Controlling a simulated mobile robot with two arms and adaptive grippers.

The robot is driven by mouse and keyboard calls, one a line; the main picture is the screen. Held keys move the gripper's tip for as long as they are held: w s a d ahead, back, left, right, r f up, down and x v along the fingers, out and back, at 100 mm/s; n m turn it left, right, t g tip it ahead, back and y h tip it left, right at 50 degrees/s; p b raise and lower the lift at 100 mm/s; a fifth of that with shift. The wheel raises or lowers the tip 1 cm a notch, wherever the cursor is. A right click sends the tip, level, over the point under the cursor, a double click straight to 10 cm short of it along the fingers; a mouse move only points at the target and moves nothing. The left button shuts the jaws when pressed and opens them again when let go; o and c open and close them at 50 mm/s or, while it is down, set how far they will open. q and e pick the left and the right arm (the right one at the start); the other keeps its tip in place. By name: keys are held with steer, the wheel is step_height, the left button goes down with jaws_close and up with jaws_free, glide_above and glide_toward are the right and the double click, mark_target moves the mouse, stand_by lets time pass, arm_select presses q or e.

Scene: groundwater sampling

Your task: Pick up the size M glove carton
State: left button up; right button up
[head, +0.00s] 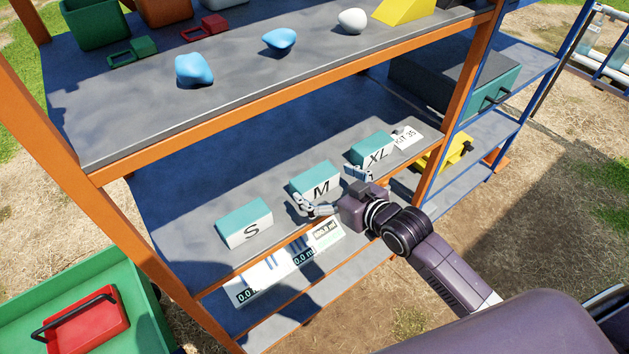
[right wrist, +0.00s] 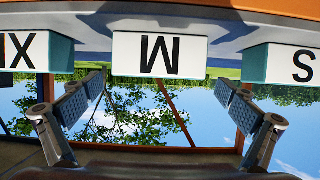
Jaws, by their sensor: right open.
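The size M glove carton (head: 316,180), with a teal top and a white front marked M, stands on the middle shelf between two similar cartons. In the right wrist view the M carton (right wrist: 159,54) appears upside down, centred between the fingers. My right gripper (head: 328,187) is open and empty at the front of the M carton, one finger toward each side. From the head view I cannot tell whether a finger touches it. My left gripper is out of view.
The S carton (head: 244,223) stands to the left and the XL carton (head: 372,148) to the right, with gaps of bare shelf between. The upper shelf (head: 230,98) overhangs, carrying blue and white lumps. An orange post (head: 458,85) rises right of the cartons.

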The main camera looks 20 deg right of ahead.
mark_target(315, 179)
steer(key=shift+f+p+x, duration=0.2)
steer(key=shift+p+x, duration=0.05)
steer(key=shift+x, duration=0.85)
steer(key=shift+f+p+x, duration=0.2)
steer(key=shift+p+x, duration=0.05)
steer(key=shift+x, duration=0.85)
steer(key=shift+s+d, duration=0.1)
steer(key=shift+d, duration=0.05)
steer(key=c, duration=1)
steer(key=shift+c, duration=0.5)
steer(key=shift+r, duration=0.15)
